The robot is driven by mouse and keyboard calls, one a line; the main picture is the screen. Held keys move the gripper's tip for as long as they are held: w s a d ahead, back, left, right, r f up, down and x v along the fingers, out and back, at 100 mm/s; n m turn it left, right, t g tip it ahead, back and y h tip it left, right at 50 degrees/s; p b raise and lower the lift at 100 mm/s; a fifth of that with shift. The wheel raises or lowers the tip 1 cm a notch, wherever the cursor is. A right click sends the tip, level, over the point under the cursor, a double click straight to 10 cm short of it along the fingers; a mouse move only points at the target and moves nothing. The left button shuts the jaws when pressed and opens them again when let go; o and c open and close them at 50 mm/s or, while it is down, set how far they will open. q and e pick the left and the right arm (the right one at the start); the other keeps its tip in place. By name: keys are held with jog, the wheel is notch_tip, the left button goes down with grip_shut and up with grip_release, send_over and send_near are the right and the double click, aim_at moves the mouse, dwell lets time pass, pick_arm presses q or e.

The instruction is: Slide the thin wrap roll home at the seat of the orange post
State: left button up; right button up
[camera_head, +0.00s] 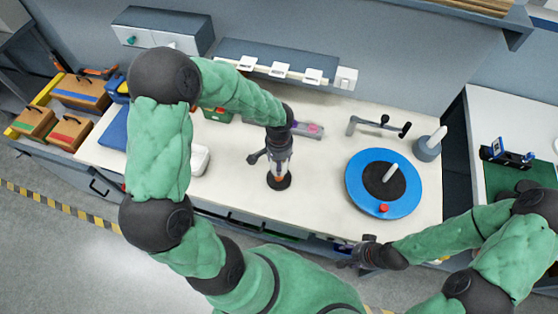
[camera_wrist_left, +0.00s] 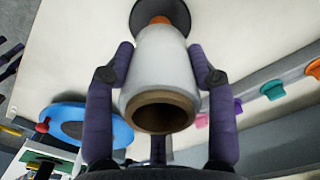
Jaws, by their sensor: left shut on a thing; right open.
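The thin wrap roll (camera_wrist_left: 160,65) is white with a brown hollow core, and my left gripper (camera_wrist_left: 160,75) has a finger on each side of it. In the head view my left gripper (camera_head: 272,155) points down over the counter with the roll (camera_head: 285,162) between its fingers. A bit of the orange post (camera_wrist_left: 160,20) shows past the roll's far end, above its dark round base (camera_wrist_left: 178,12). In the head view the orange post (camera_head: 280,173) stands on its black base (camera_head: 279,183), under the roll. The roll looks in line with the post; how far it is on is hidden. My right gripper (camera_head: 362,254) is open, near the counter's front edge.
A blue turntable (camera_head: 412,188) with a pale upright post stands to the right on the counter. Behind it are a metal bracket (camera_head: 375,122) and a grey stand with a white post (camera_head: 430,145). A grey strip with coloured knobs (camera_head: 308,130) lies behind the roll.

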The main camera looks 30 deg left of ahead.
pick_arm(q)
jog(key=shift+f, duration=0.25)
jog(key=shift+f+b, duration=1.15)
jog(key=shift+b, duration=0.2)
jog(key=shift+f+b, duration=0.3)
jog(key=shift+b, duration=0.1)
jog(key=shift+f+b, duration=0.85)
jog(key=shift+f, duration=0.05)
jog(key=shift+s+f, duration=0.15)
jog(key=shift+f, duration=0.05)
jog(key=shift+s+a+f+b, duration=0.1)
jog(key=shift+s+f+b, duration=0.15)
jog(key=shift+b, duration=0.2)
jog(key=o, duration=1.3)
jog(key=shift+w, duration=0.1)
